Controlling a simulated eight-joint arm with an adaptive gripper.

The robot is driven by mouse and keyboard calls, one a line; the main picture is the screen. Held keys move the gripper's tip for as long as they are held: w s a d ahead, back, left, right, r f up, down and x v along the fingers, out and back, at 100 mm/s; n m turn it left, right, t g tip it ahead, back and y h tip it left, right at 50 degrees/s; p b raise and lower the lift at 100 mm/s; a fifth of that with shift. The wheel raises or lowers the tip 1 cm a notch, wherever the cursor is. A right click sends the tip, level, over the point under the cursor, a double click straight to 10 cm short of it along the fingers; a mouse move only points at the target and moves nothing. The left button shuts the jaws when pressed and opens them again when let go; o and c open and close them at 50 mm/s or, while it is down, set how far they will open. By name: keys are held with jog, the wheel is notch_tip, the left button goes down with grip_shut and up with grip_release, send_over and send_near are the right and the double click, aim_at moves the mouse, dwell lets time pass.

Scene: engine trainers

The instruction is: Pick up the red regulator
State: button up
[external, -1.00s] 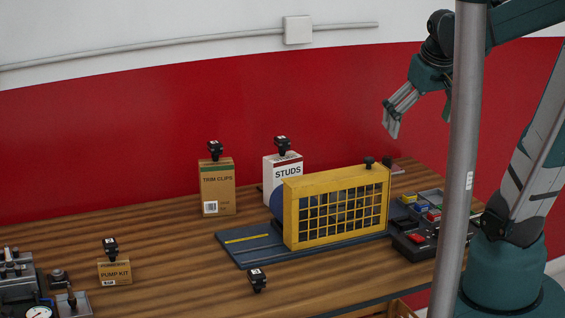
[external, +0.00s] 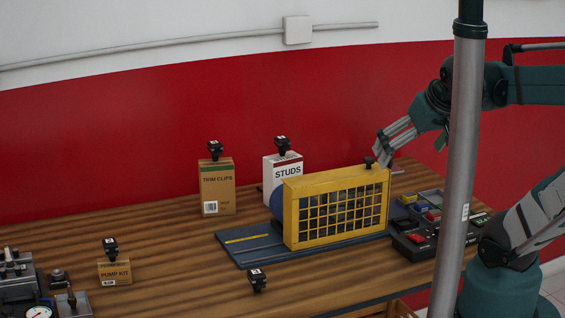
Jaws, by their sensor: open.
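A small red part (external: 433,215) lies among the coloured parts at the right end of the bench, behind a dark box that has its own red piece (external: 416,238) on top. I cannot tell for certain which of these is the red regulator. My gripper (external: 410,151) is open and empty. It hangs in the air behind and above the right end of the yellow grille frame, pointing down and left, clear of the red parts.
The yellow grille frame (external: 287,215) stands upright on a dark base plate (external: 243,251). A grey vertical pole (external: 458,190) crosses in front of my arm. The STUDS box (external: 281,162) and TRIM CLIPS box (external: 217,195) stand at the back. The bench's (external: 180,260) left middle is mostly clear.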

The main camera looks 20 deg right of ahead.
jog(key=shift+c, duration=0.7)
jog(key=c, duration=2)
jog(key=shift+w+d, duration=0.1)
jog(key=w+d+f+m+g+p, duration=0.2)
jog(key=w+d+f+m+g, duration=0.3)
jog(key=w+d+m, duration=0.5)
jog(key=shift+w+d+f+m+g+p, duration=0.35)
jog(key=shift+w+d+f+m, duration=0.15)
jog(key=shift+d+f+m, duration=1.15)
jog(key=shift+w+d+f+m+g+p, duration=0.4)
jog(key=shift+d+f+m, duration=0.6)
jog(key=shift+d+f, duration=1.1)
jog(key=shift+w+d+f+m+g+p, duration=0.15)
jog(key=shift+w+d+f+m+g, duration=0.35)
jog(key=shift+d+f+m, duration=1.35)
jog(key=shift+w+a+f+n, duration=0.15)
jog(key=shift+a+f+n, duration=0.25)
jog(key=shift+n, duration=0.1)
